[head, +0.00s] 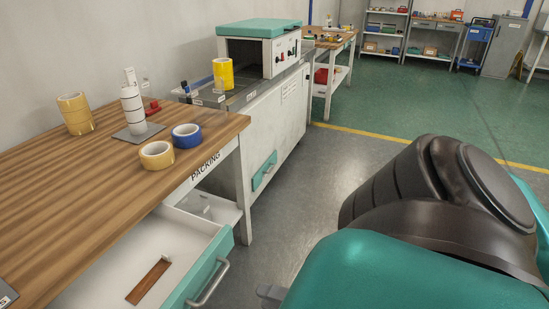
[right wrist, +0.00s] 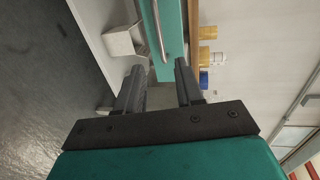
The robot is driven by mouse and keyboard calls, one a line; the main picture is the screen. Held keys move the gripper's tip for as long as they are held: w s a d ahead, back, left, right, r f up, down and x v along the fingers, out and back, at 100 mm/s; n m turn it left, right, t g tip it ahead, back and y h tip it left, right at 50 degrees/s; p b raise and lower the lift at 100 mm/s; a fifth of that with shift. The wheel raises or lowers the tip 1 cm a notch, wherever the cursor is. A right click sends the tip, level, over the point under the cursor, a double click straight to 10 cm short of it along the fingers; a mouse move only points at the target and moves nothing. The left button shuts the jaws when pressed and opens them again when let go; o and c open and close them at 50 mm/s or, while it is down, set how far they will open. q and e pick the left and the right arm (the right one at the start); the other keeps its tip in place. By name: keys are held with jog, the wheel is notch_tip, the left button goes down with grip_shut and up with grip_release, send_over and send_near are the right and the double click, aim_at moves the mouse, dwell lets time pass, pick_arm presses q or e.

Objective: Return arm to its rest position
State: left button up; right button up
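My right arm fills the lower right of the head view, a dark joint above a teal link. A small grey part of my right gripper (head: 270,293) shows at its lower left edge, over the floor and right of the open drawer. In the right wrist view my right gripper (right wrist: 159,68) has its two dark fingers apart with nothing between them. Beyond the fingers are the teal drawer front (right wrist: 170,40) and its metal handle (right wrist: 156,32), apart from the fingers as far as I can tell. My left arm and gripper are not in view.
The packing table (head: 90,180) has an open drawer (head: 215,262) holding a brown strip (head: 149,281). A machine (head: 262,50) stands behind. The floor (head: 300,210) right of the table is clear.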

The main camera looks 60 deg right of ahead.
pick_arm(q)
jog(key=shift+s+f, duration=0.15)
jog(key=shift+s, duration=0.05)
pick_arm(e)
jog(key=shift+s, duration=0.2)
